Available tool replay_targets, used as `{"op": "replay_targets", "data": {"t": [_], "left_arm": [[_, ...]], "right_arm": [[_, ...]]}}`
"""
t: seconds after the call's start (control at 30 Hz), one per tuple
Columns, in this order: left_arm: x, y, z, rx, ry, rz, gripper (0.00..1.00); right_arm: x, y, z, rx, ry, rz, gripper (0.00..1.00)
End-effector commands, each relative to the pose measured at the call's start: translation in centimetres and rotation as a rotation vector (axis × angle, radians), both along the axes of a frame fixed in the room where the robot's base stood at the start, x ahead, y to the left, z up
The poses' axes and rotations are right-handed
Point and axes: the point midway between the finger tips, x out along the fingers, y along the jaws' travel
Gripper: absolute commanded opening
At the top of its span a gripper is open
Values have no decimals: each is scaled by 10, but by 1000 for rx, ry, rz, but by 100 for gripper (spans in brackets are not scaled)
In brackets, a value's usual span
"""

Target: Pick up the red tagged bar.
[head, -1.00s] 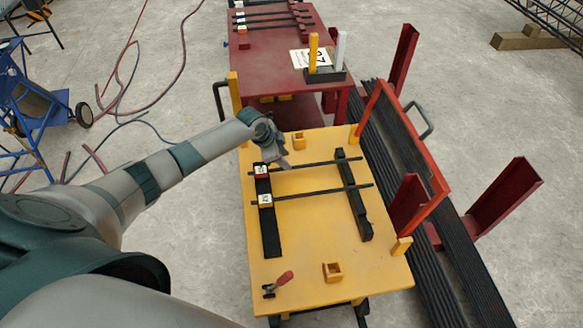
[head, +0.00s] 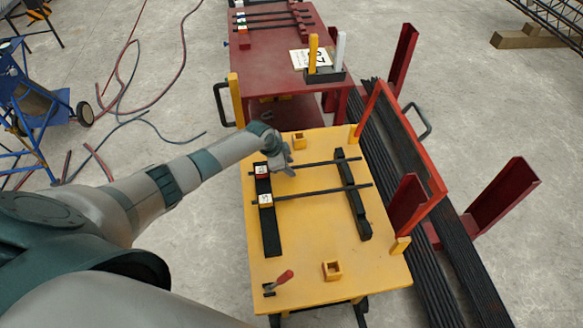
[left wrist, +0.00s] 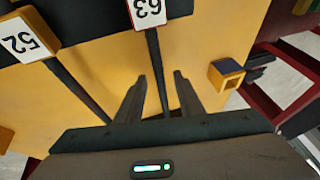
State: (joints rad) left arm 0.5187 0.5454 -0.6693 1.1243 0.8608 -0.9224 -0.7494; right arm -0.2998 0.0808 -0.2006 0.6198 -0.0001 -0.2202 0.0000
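The red tagged bar (head: 312,165) is the farther of two thin dark bars lying across black supports on the yellow table. Its tag block (head: 261,170) is red with a white face; the left wrist view shows its tag (left wrist: 148,10) reading 63. The nearer bar (head: 320,193) carries a yellow tag block (head: 265,200). My left gripper (head: 287,167) is at the red tagged bar, just right of its tag. In the left wrist view, the open fingers (left wrist: 158,80) stand apart with the bar (left wrist: 154,60) running between them. My right gripper is out of view.
The yellow table (head: 310,255) has a red-handled clamp (head: 283,279) and small yellow square sockets (head: 332,271). A red frame (head: 405,130) rises at its right, beside long dark bars (head: 455,270). A red table (head: 275,70) stands behind.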

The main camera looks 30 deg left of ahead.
Motion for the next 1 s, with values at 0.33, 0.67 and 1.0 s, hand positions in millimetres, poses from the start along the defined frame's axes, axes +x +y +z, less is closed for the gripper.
{"op": "replay_targets", "data": {"t": [0.33,0.67,1.0], "left_arm": [[0,0,0,0,0,0,32],[0,0,0,0,0,0,0],[0,0,0,1,1,0,0]], "right_arm": [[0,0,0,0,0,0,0],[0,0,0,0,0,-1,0],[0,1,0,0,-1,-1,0]]}}
